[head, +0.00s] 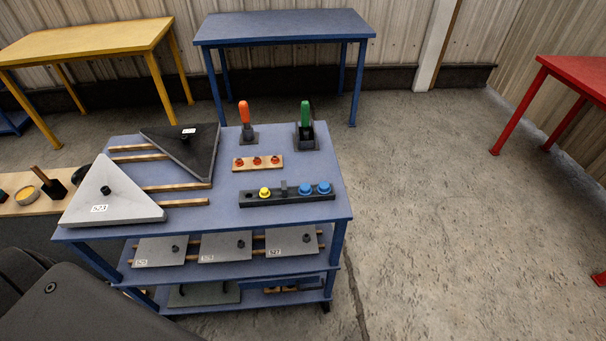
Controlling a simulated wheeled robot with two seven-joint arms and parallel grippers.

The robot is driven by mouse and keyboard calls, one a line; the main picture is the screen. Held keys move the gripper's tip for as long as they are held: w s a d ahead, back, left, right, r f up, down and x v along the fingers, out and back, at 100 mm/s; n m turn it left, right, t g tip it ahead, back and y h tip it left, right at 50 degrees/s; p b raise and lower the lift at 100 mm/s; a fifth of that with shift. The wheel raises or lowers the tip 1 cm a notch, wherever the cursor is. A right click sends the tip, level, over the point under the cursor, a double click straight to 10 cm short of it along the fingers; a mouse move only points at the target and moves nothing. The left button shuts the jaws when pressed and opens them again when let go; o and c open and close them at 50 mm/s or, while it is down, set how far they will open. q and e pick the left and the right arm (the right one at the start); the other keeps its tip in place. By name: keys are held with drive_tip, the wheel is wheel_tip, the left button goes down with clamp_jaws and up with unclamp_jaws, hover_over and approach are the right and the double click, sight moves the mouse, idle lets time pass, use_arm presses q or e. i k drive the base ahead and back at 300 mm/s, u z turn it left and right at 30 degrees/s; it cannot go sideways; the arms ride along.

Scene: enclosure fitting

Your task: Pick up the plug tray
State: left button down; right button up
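A long black tray (272,199) lies on the blue cart's top near its right front edge. It has a small upright block at its middle, a yellow plug (265,192) left of that and two blue plugs (314,189) on the right. At its left end is a dark round spot that I cannot make out. A short wooden strip (241,168) with three red pieces lies just behind it, apart from it. Neither gripper is in view.
The blue cart top (226,215) also bears a grey triangular plate (125,196), a black one (181,150) and orange-handled (245,113) and green-handled (305,116) tools. Lower shelves hold grey plates (226,248). A blue table (284,25) stands behind. Floor to the right is clear.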

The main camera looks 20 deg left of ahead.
sight(284, 194)
drive_tip(key=u, duration=0.45)
drive_tip(key=i, duration=0.45)
drive_tip(key=u, duration=0.45)
drive_tip(key=k, duration=0.5)
drive_tip(key=u, duration=0.05)
